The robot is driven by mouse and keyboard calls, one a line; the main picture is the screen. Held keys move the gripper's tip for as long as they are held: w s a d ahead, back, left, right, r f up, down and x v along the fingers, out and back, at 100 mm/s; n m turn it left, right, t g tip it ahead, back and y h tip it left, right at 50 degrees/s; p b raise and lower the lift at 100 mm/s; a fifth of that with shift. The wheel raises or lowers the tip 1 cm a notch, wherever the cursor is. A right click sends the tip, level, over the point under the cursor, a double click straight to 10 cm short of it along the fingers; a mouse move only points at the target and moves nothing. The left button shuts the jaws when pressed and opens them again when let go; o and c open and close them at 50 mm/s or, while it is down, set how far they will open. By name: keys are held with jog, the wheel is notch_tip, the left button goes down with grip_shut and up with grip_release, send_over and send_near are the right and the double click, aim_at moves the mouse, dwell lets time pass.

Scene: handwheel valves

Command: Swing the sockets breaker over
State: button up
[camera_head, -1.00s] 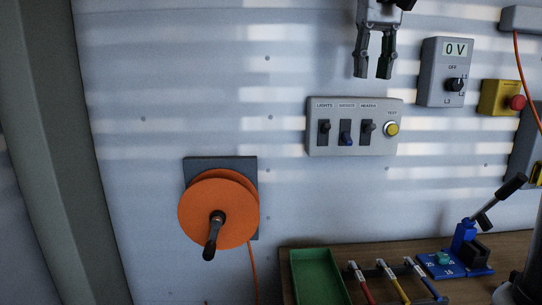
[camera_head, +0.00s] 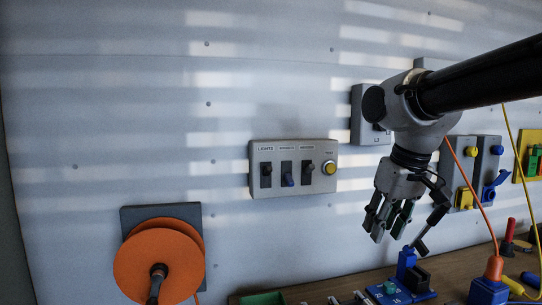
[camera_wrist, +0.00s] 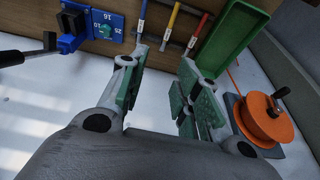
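A grey breaker panel (camera_head: 293,167) hangs on the wall in the head view. The middle switch, the sockets breaker (camera_head: 288,180), has a blue lever that sits low in its slot. The dark levers of the lights breaker (camera_head: 266,170) and the heater breaker (camera_head: 309,168) beside it sit higher. My gripper (camera_head: 388,225) is to the right of the panel and lower, apart from it, with its fingers pointing down. In the wrist view my gripper (camera_wrist: 156,92) is open with nothing between the fingers. The panel does not show in the wrist view.
A yellow test button (camera_head: 329,168) is on the panel's right side. An orange reel (camera_head: 160,262) is on the wall at lower left. A bench below carries a blue lever device (camera_head: 405,282) and a green tray (camera_wrist: 231,35). Bare wall surrounds the panel's left side.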

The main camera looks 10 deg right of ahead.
jog(key=w+a+r+g, duration=0.2)
jog(key=w+a+r, duration=0.5)
jog(key=w+r, duration=0.45)
jog(key=g, duration=0.2)
send_near(290, 179)
jog(key=shift+a, duration=0.1)
jog(key=shift+f, duration=4.4)
jog(key=shift+f, duration=0.1)
jog(key=shift+c, duration=0.2)
jog(key=shift+s, duration=0.1)
grip_shut()
jog(key=shift+f, duration=0.1)
